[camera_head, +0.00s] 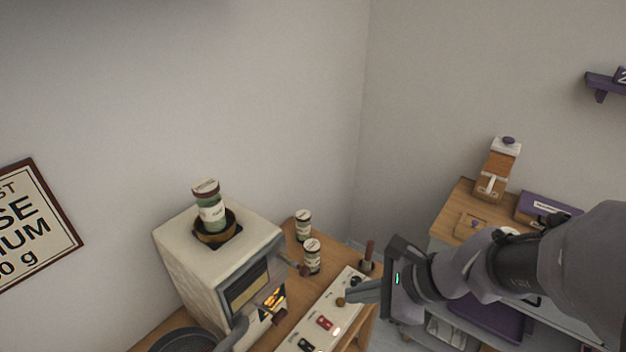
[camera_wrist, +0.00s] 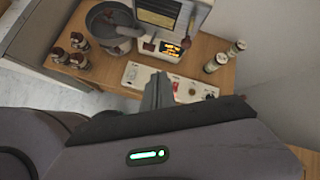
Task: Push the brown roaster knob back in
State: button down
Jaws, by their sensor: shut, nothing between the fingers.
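The cream roaster (camera_head: 205,262) stands on the wooden cart. A brown knob (camera_head: 303,270) sticks out on a thin rod from its right side, and a second brown knob (camera_head: 280,316) sits low at its front. In the wrist view brown knobs show on the right (camera_wrist: 186,43) and left (camera_wrist: 150,46) of the roaster front. I cannot tell how far either is pulled out. My gripper (camera_head: 352,296) is shut and empty, in front of the roaster near the control panel, apart from both knobs. Its fingers (camera_wrist: 160,90) partly hide the panel in the wrist view.
The control panel (camera_head: 293,346) carries a red switch (camera_head: 324,322) and several small knobs. Two labelled jars (camera_head: 312,256) stand beside the roaster. A round grey pan (camera_wrist: 106,22) and several brown bottles (camera_wrist: 78,42) stand on the other side. A second wooden counter (camera_head: 455,205) is at the right.

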jog(key=w+d+m, duration=0.1)
jog(key=m, duration=0.1)
jog(key=w+d+m+t+p, duration=0.1)
jog(key=w+f+m, duration=0.1)
jog(key=w+m, duration=0.1)
jog(key=shift+d+m+y, duration=0.3)
jog(key=shift+d, duration=0.1)
jog(key=shift+f, duration=0.15)
jog(key=b, duration=0.3)
send_near(308, 274)
jog(key=x, duration=0.5)
jog(key=shift+w+a+f, duration=0.1)
jog(key=shift+a+f, duration=0.15)
